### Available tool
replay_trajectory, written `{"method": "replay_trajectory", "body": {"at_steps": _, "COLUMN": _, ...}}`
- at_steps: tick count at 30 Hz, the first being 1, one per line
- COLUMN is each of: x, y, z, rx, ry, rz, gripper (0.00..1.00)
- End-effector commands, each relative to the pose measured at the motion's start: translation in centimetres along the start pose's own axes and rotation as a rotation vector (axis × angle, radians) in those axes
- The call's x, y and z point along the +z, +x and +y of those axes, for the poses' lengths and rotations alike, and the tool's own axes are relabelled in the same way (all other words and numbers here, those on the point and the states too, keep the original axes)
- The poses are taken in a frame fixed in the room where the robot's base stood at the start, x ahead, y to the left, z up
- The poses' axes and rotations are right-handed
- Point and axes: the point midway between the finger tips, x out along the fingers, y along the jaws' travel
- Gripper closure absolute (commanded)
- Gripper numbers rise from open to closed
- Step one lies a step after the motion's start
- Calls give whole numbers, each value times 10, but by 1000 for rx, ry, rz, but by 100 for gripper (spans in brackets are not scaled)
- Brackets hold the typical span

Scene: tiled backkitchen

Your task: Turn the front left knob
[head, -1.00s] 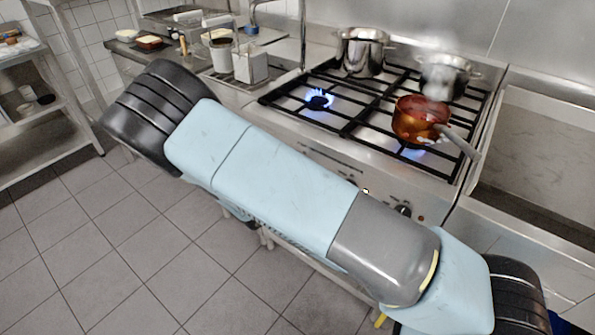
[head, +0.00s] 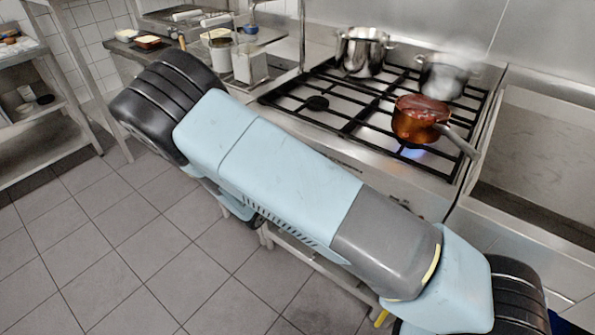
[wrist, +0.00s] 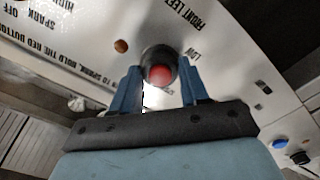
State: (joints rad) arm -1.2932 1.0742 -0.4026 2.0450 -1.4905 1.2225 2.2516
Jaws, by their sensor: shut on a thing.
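The front left knob (wrist: 149,53) is black and round with a red centre. It sits on the metal panel beside the upside-down words FRONT LEFT in the wrist view. My gripper (wrist: 161,84) has its two blue fingers shut on this knob, one on each side. In the head view my arm hides the gripper and the knob. The front left burner (head: 317,103) shows no flame.
A copper pan (head: 412,128) stands over a lit blue flame (head: 413,153) at the front right of the stove. Steel pots (head: 362,55) stand on the back burners, the right one steaming. Open tiled floor (head: 70,250) lies at the left.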

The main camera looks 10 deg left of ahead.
Motion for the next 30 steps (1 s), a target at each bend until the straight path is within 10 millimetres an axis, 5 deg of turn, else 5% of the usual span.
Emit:
{"method": "replay_trajectory", "body": {"at_steps": 12, "x": 0, "y": -2, "z": -1, "rx": -4, "ry": 202, "rz": 1, "gripper": 87}}
{"method": "replay_trajectory", "body": {"at_steps": 29, "x": -1, "y": -1, "z": 0, "rx": -3, "ry": 236, "rz": 2, "gripper": 87}}
{"method": "replay_trajectory", "body": {"at_steps": 30, "x": -1, "y": -1, "z": 0, "rx": -3, "ry": 236, "rz": 2, "gripper": 55}}
